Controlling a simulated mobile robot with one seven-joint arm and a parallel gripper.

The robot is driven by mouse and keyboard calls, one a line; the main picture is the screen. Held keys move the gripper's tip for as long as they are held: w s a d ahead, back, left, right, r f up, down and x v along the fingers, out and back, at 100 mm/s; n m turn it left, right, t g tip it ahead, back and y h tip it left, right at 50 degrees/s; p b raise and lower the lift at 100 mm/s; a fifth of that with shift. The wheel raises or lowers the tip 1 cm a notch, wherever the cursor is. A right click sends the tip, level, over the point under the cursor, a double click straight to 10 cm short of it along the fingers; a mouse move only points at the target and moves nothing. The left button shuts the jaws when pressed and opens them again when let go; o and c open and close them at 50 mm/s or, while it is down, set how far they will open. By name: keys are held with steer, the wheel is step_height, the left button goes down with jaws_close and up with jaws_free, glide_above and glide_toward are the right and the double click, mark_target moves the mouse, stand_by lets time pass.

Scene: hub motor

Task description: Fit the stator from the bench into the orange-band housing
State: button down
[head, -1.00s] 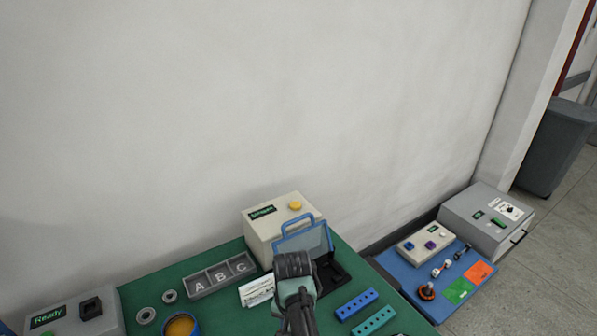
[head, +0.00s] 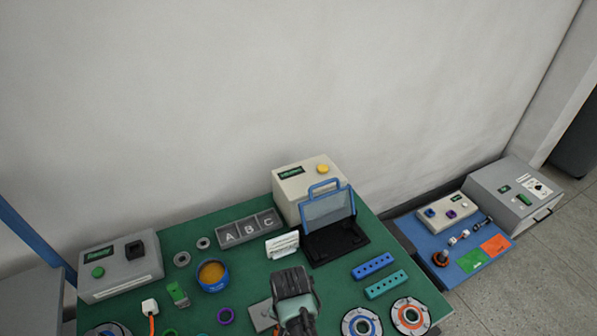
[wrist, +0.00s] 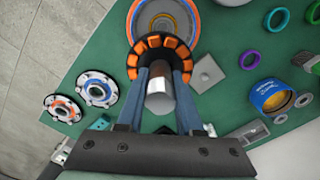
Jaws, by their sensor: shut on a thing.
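My gripper (wrist: 160,75) is shut on the stator (wrist: 160,47), a black ring with orange windings. A plain silver cylinder (wrist: 160,95) shows between the fingers. A round housing with an orange band (wrist: 137,15) stands at the top of the wrist view, just beyond the stator and partly covered by it. I cannot tell the height gap between them. In the head view my gripper (head: 294,300) is over the front of the bench; the stator and this housing are hidden or out of frame there.
Blue-ringed (head: 361,323) and orange-ringed (head: 410,316) covers lie right. A small grey plate (wrist: 207,74) lies beside the held stator. The open-lidded fixture (head: 335,245), ABC tray (head: 250,229) and grey box (head: 120,267) stand farther back.

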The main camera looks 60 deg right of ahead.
steer(key=a, duration=0.2)
steer(key=a+p, duration=0.1)
steer(key=a, duration=0.1)
steer(key=shift+s+r, duration=0.1)
steer(key=shift+s, duration=0.15)
steer(key=shift+f+b, duration=0.6)
steer(key=shift+f, duration=0.35)
steer(key=shift+f+b, duration=0.35)
steer(key=shift+f, duration=0.3)
steer(key=shift+f+b, duration=0.65)
steer(key=shift+f, duration=0.3)
steer(key=shift+f, duration=0.15)
steer(key=shift+f+b, duration=0.45)
steer(key=shift+f, duration=0.15)
steer(key=shift+f, duration=0.15)
steer(key=shift+f+b, duration=0.35)
steer(key=shift+f, duration=0.05)
